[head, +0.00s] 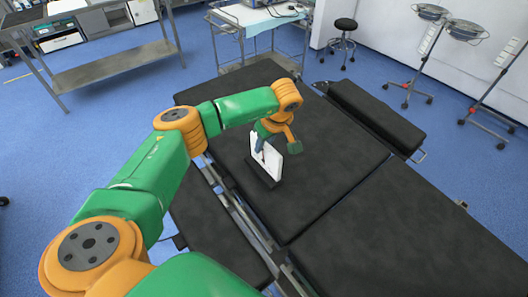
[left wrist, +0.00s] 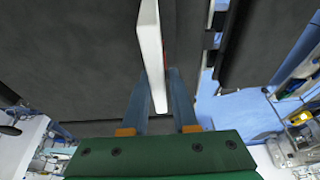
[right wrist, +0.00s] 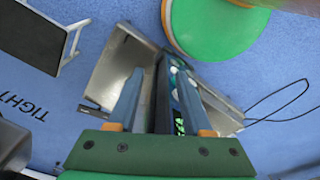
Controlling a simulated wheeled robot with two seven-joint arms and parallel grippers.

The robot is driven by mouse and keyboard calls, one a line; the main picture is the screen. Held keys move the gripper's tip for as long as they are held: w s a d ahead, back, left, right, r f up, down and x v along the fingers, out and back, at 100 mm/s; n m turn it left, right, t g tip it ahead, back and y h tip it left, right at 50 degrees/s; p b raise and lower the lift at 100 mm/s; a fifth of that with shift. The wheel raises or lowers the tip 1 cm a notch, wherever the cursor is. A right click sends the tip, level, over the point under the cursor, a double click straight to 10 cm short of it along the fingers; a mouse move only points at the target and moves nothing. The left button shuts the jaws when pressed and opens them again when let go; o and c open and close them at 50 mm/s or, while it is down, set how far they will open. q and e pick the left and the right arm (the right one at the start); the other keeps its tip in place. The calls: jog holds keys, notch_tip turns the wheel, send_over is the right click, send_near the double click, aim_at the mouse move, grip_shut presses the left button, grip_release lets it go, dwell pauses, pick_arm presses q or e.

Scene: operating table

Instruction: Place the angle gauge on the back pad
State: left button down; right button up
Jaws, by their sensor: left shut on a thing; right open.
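The angle gauge (head: 269,160) is a flat white plate, standing on edge above a black pad of the operating table (head: 318,185). A darker patch shows along its lower edge; I cannot tell whether this is its base or a shadow, or whether the gauge touches the pad. My left gripper (head: 261,143) is shut on the gauge's upper part. In the left wrist view the white gauge (left wrist: 151,45) passes between the blue fingertips (left wrist: 158,82), with a little red beside it. My right gripper (right wrist: 160,85) is open in the right wrist view and is outside the head view.
A narrow side pad (head: 377,118) lies along the table's far right edge. A metal rail (head: 240,215) runs along the near left side. A trolley (head: 260,25) stands behind the table. In the right wrist view, a dark device with green lights (right wrist: 178,95) shows between the fingers.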

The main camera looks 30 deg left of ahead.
pick_arm(q)
jog(key=shift+w+f, duration=0.15)
jog(key=shift+f, duration=0.15)
jog(key=c, duration=0.7)
grip_release()
jog(key=shift+r+p, duration=0.3)
jog(key=shift+r, duration=0.05)
jog(key=p+v, duration=0.9)
jog(key=v, duration=0.3)
jog(key=shift+p, duration=0.35)
